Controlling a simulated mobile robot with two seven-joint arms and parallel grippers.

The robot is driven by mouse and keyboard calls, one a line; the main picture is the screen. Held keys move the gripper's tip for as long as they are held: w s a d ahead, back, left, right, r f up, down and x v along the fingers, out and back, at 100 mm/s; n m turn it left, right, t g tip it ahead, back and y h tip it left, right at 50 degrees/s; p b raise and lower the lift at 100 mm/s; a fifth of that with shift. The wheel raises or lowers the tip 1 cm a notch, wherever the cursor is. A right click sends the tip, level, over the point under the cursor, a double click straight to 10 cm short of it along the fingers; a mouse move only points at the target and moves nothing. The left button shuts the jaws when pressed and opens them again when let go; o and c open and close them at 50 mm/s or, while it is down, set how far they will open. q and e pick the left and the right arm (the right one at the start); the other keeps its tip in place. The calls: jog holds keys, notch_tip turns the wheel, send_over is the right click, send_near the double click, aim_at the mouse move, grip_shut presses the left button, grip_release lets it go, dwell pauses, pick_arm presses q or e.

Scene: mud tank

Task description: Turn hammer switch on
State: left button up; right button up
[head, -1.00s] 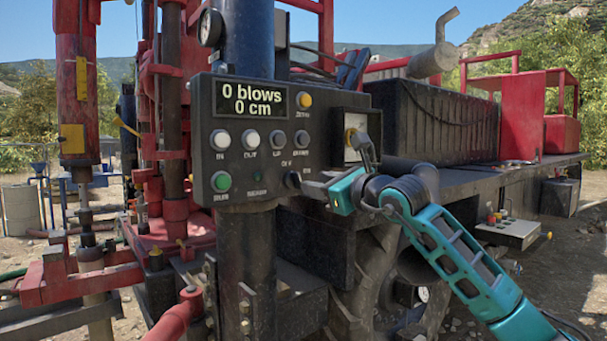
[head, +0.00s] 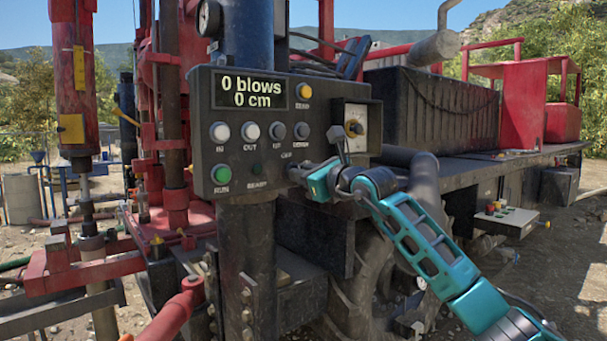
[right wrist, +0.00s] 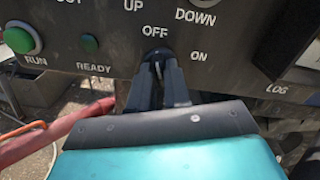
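The black control panel (head: 330,95) carries the hammer switch at its lower right. In the right wrist view the switch (right wrist: 158,55) sits under the OFF label, with ON to its right. My right gripper (head: 298,173) is at the panel's lower edge. In the right wrist view its two dark fingers (right wrist: 159,78) stand on either side of the switch's lever with only a narrow gap, and look closed on it. The fingers hide most of the lever, so its exact angle is unclear. My left gripper is not in view.
The panel display (head: 249,93) reads 0 blows, 0 cm. The green RUN button (head: 222,174) and several other buttons are on the panel. Red rig parts stand at left.

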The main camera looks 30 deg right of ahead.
grip_shut()
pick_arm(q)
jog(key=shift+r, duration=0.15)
